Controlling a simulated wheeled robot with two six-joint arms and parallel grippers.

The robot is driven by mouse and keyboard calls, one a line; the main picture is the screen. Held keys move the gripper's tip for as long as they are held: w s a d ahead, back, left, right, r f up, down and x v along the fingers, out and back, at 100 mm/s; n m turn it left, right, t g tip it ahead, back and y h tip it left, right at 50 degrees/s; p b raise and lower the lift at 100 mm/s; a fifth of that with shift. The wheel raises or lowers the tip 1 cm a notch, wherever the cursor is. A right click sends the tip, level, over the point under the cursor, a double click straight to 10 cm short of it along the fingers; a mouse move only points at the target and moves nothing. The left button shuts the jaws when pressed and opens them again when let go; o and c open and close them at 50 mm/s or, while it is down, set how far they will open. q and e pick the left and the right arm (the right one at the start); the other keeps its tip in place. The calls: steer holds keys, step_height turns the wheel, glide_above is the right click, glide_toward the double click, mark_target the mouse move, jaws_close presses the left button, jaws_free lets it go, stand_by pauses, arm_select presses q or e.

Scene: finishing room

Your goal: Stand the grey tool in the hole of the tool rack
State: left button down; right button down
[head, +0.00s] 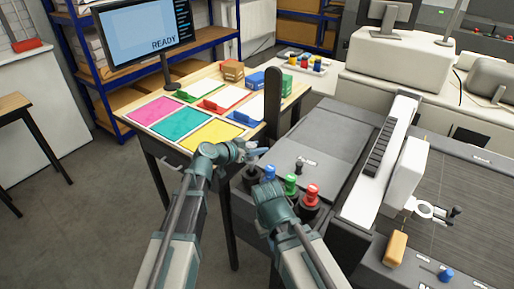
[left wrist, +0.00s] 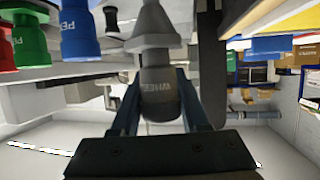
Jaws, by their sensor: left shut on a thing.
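My left gripper (head: 257,151) is shut on the grey tool (left wrist: 160,95), which shows lettering in the left wrist view. That view looks upside down; the tool's cone points to the picture's top edge, bare below its flange. In the head view the gripper is just above the left end of the tool rack (head: 251,183), and the tool is hard to make out. The hole and the cone's tip cannot be seen clearly. The rack holds blue (head: 270,172), green (head: 291,184) and red (head: 312,192) tools.
A dark upright post (head: 273,103) stands close behind the left gripper. A wooden table (head: 155,140) with coloured sheets lies to the left.

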arm_select(q)
steer(key=shift+f, duration=0.15)
stand_by(0.3)
steer(key=shift+f+b, duration=0.65)
steer(key=shift+b, duration=0.1)
steer(key=shift+f, duration=0.25)
steer(key=shift+f+b, duration=1.55)
steer(key=shift+b, duration=0.25)
steer(key=shift+f, duration=0.15)
steer(key=shift+c, duration=1.6)
jaws_free()
